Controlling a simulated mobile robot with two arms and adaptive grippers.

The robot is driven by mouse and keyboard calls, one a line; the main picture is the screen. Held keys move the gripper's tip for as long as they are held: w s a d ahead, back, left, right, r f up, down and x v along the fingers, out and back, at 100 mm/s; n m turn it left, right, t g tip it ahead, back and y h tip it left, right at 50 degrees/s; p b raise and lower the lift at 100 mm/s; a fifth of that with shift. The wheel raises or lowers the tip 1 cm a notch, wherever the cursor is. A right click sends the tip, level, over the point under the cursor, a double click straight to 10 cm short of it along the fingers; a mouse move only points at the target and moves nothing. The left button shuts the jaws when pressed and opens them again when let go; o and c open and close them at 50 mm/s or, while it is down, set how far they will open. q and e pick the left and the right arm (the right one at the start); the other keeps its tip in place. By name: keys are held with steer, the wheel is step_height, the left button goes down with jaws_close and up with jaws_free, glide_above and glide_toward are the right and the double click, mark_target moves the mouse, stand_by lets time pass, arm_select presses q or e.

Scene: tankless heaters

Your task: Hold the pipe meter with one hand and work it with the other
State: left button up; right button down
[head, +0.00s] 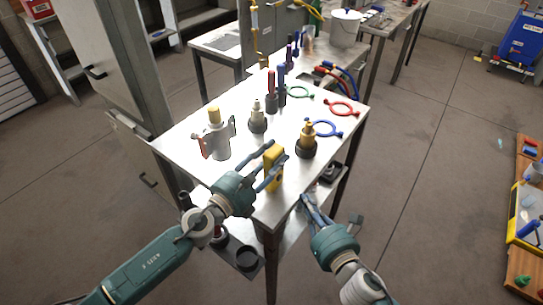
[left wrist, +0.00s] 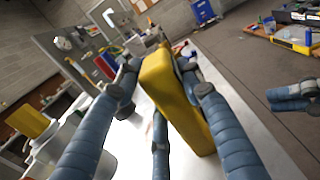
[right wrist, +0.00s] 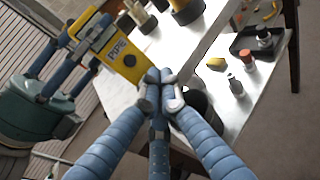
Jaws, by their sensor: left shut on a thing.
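The pipe meter (head: 273,172) is a yellow block near the front corner of the metal table. In the right wrist view its label reading PIPE and small display (right wrist: 119,53) face me, and it looks tilted there. My left gripper (head: 272,168) is shut on the meter, with fingers on both sides; the meter's yellow back also fills the middle of the left wrist view (left wrist: 172,95). My right gripper (right wrist: 160,88) is empty, its fingers drawn together, just below and apart from the meter. In the head view it is off the table's front right edge (head: 312,205).
The table (head: 185,145) carries a grey canister (head: 216,140), brass-topped fittings (head: 306,142) and blue, red and green rings (head: 323,128). Tall tools and hoses stand farther back. A lower shelf (right wrist: 250,85) holds small bottles and a black tray.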

mark_target(283, 176)
steer(key=shift+w+a+r+m+h, duration=0.25)
steer(key=shift+w+a+m+h, duration=0.45)
steer(key=shift+w+a, duration=0.45)
steer(key=shift+w+a+r+m+h, duration=0.2)
steer(key=shift+w+a+m+h, duration=0.3)
steer(key=shift+w+a+h, duration=0.55)
steer(key=shift+a+y, duration=0.2)
steer(key=shift+y, duration=0.25)
steer(key=shift+w+a, duration=0.15)
steer(key=shift+a, duration=0.2)
stand_by(0.4)
steer(key=shift+s+d, duration=0.3)
steer(key=shift+d, duration=0.1)
